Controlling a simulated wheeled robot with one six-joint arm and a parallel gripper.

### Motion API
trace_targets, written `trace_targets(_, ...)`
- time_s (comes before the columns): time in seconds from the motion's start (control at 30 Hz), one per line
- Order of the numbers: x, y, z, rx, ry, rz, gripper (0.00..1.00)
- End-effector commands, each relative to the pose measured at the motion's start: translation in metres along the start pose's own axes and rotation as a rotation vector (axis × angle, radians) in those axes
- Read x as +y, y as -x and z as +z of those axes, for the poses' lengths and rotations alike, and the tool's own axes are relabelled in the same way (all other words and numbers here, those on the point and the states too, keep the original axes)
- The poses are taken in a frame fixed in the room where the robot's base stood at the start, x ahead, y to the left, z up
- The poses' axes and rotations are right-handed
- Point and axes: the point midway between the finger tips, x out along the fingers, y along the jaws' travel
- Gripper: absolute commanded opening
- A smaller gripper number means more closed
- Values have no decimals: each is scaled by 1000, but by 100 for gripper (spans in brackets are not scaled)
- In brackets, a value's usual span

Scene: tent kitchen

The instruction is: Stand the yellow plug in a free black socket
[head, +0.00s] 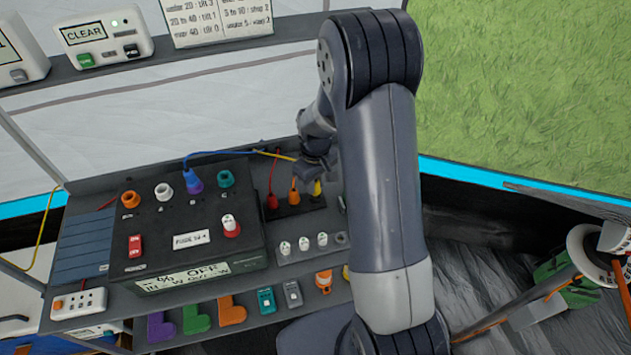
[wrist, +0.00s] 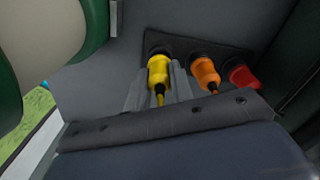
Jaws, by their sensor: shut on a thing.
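The yellow plug (head: 317,188) stands upright at the right end of a black socket strip (head: 287,212). In the wrist view the yellow plug (wrist: 159,72) sits between my fingers, with its cable end toward the camera. My gripper (head: 318,168) is shut on it; the arm hides part of it in the head view. I cannot tell whether the plug's foot is inside the strip or just above it. An orange plug (head: 294,194) and a red plug (head: 271,199) stand in the strip to its left; the orange plug also shows in the wrist view (wrist: 205,75).
White pegs (head: 304,243) stand in front of the strip. Coloured blocks lie on the lower shelf.

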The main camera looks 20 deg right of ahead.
Motion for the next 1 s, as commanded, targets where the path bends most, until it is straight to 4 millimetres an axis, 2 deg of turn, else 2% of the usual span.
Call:
trace_targets(0.87,0,-19,0,0,0,0,0)
trace_targets(0.9,0,-18,0,0,0,0,24)
trace_targets(1.0,0,-17,0,0,0,0,32)
